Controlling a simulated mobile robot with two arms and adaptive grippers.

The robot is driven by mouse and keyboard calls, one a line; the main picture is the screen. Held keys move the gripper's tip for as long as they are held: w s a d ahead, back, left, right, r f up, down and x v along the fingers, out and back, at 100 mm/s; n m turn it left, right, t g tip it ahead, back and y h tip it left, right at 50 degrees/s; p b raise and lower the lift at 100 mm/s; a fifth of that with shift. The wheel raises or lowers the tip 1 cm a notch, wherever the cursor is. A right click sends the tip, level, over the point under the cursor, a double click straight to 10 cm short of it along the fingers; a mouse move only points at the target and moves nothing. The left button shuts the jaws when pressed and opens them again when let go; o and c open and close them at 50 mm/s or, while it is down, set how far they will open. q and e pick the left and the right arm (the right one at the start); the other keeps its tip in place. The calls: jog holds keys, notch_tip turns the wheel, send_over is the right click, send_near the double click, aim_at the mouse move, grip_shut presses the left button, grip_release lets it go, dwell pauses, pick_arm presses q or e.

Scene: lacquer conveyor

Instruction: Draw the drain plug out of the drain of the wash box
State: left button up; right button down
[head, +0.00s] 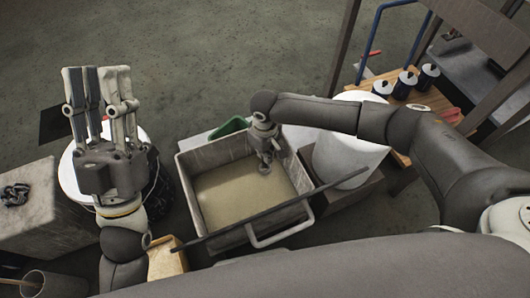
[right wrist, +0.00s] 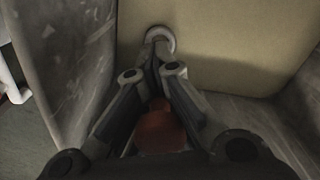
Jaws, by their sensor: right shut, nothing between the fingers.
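The wash box (head: 194,205) is a grey-white open tub with murky yellowish liquid in the head view. My right gripper (head: 265,167) reaches down into its far right corner. In the right wrist view its fingers (right wrist: 157,42) are shut and empty, with the tips over a pale round drain ring (right wrist: 166,36). The tips cover the ring's middle, so I cannot tell how the drain plug sits there. A reddish-brown part (right wrist: 160,130) shows between the finger links; I cannot tell what it is. My left gripper (head: 101,72) points up, empty and open, left of the box.
A dark bar (head: 280,208) lies across the near side of the box, by a metal handle (head: 283,236). A white drum (head: 345,155) stands right of the box. A wooden bench (head: 405,88) with dark cans is at upper right. A grey block (head: 40,205) is at left.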

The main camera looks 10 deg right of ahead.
jog(key=shift+r+p, duration=0.4)
jog(key=shift+p, duration=0.05)
jog(key=shift+r+p, duration=0.35)
jog(key=shift+p, duration=0.05)
jog(key=shift+r+p, duration=0.35)
jog(key=shift+p, duration=0.1)
pick_arm(q)
jog(key=w+f+g+y, duration=0.2)
jog(key=w+f+g, duration=0.4)
jog(key=f, duration=0.3)
jog(key=shift+w+d+f+g+y, duration=0.15)
jog(key=shift+f+g+y, duration=0.25)
jog(key=shift+g, duration=0.2)
dwell(0.4)
